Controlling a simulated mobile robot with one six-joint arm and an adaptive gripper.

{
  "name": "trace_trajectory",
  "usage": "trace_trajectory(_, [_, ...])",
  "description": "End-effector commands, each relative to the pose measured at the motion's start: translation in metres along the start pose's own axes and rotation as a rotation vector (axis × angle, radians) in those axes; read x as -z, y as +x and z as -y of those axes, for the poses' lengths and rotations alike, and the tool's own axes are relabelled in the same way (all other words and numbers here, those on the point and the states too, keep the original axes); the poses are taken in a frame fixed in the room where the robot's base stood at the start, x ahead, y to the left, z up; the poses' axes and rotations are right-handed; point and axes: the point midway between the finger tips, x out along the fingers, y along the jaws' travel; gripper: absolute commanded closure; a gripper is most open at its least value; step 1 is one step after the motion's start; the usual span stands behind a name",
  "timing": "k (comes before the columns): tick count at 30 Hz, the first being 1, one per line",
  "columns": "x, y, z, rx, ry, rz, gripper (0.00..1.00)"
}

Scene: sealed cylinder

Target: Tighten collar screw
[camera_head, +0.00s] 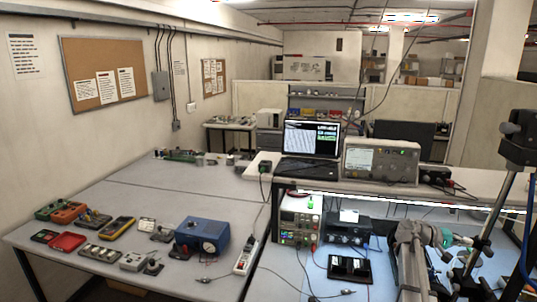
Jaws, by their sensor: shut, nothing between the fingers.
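I cannot make out a collar screw or a sealed cylinder in this view. A grey jointed metal part (411,258) rises from the bottom edge at the lower right, and I cannot tell for sure what it is. A small teal piece (441,238) shows just to its right. I cannot pick out my gripper's fingertips. The bench surface behind the grey part is partly hidden.
A black stand with a head (519,140) rises at the right edge. A power supply (299,222) and a dark tablet (348,269) stand on the right bench. A blue box (202,236) and several meters crowd the left bench. The left bench's middle is clear.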

Motion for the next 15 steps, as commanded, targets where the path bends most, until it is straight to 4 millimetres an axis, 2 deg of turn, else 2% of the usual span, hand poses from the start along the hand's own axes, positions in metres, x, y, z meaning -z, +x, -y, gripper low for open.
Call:
trace_trajectory(8, [0.0, -0.001, 0.0, 0.0, 0.0, 0.001, 1.0])
trace_trajectory(15, [0.0, -0.016, 0.0, 0.0, 0.0, -0.001, 1.0])
